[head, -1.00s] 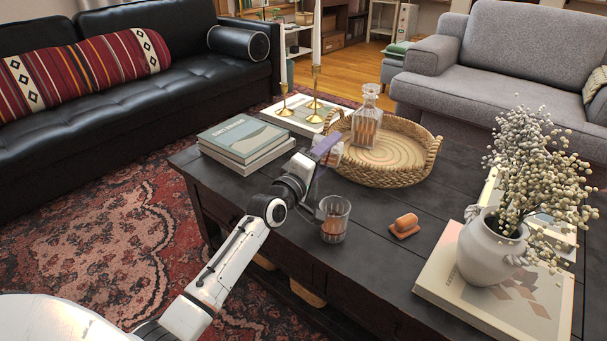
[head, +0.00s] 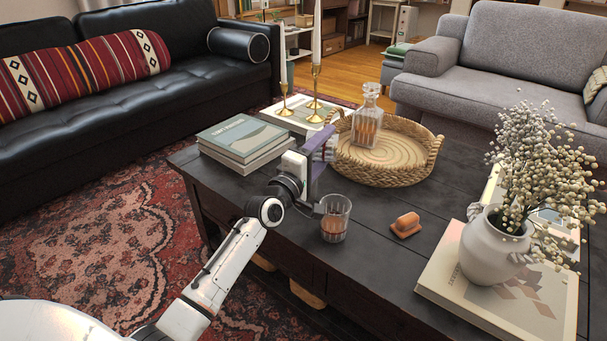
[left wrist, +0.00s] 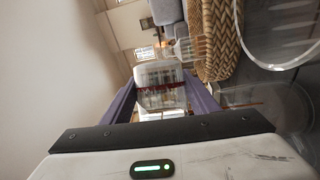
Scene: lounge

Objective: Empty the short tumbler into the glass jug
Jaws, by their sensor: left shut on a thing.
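My left gripper (head: 322,147) is shut on the short tumbler (head: 328,152), a clear glass largely covered by the purple fingers in the head view. In the left wrist view the tumbler (left wrist: 160,88) sits between the fingers with a dark red band across it. That view is rolled sideways, so the tumbler looks tipped well over. The glass jug (head: 335,219), ribbed and clear with something amber inside, stands upright on the dark table, below and slightly right of the tumbler. A large glass rim (left wrist: 245,50) shows at the right of the left wrist view. My right gripper is out of view.
A woven tray (head: 392,178) with a stoppered decanter (head: 367,122) is behind the jug. Stacked books (head: 245,140) lie left, with brass candlesticks (head: 315,100) behind. An orange-brown block (head: 406,225) and a flower vase (head: 492,248) on a book are to the right.

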